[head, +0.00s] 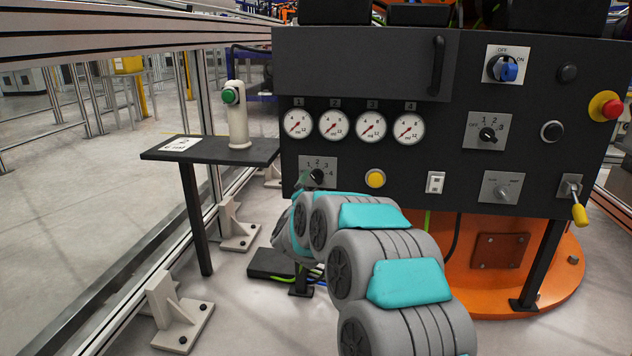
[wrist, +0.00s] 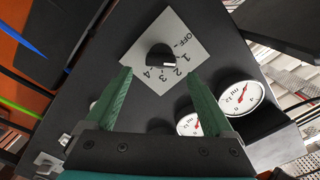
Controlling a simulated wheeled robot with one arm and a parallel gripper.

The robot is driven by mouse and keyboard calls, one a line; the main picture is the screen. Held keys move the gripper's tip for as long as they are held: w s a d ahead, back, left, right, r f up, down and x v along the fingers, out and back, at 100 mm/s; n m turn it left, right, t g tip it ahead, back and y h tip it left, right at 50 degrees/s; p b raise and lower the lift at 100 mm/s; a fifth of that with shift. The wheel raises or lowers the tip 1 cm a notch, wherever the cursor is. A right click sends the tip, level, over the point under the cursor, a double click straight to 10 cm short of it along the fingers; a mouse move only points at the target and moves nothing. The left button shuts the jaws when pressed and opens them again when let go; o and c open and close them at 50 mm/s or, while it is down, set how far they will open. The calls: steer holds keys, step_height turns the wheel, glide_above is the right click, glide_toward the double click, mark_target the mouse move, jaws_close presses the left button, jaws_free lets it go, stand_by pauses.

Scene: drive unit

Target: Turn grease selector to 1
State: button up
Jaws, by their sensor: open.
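The grease selector is a black knob (wrist: 160,56) on a light plate marked OFF, 1, 2, 3 and 4 in the wrist view. A white mark on the knob points to the side of 1 and 2; I cannot tell exactly which. In the head view the selector (head: 317,175) sits at the panel's lower left, below the gauges, partly hidden by my gripper (head: 305,181). In the wrist view my gripper (wrist: 160,76) is open, its green fingers apart and empty. The knob appears between and just beyond the fingertips; I see no contact.
The dark panel also carries several gauges (head: 371,125), a yellow button (head: 375,178), another selector (head: 488,134), a blue switch (head: 507,69) and a red stop button (head: 607,106). A small black table (head: 225,153) with a pale handset stands left.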

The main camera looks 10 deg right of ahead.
steer(key=shift+v, duration=1.5)
steer(key=s+a+f+n+g+y, duration=0.1)
steer(key=s+a+n+g+y, duration=0.35)
steer(key=s, duration=0.55)
steer(key=s+a+f+n+g+y, duration=0.25)
steer(key=s+a+n+y, duration=0.2)
steer(key=s, duration=0.45)
steer(key=s+d+f+n+g+h, duration=0.15)
steer(key=s+d+g, duration=0.25)
steer(key=s, duration=1)
steer(key=s+d+f+n+g+h, duration=0.15)
steer(key=s+d+g, duration=0.25)
steer(key=s, duration=1)
steer(key=s+d+f+n+g, duration=0.2)
steer(key=s+d+f+g, duration=0.15)
steer(key=s, duration=1.05)
step_height(320, 180, up, 15)
steer(key=p, duration=1.4)
steer(key=shift+s+d+f, duration=0.2)
steer(key=shift+s+d, duration=0.1)
steer(key=shift+d, duration=0.05)
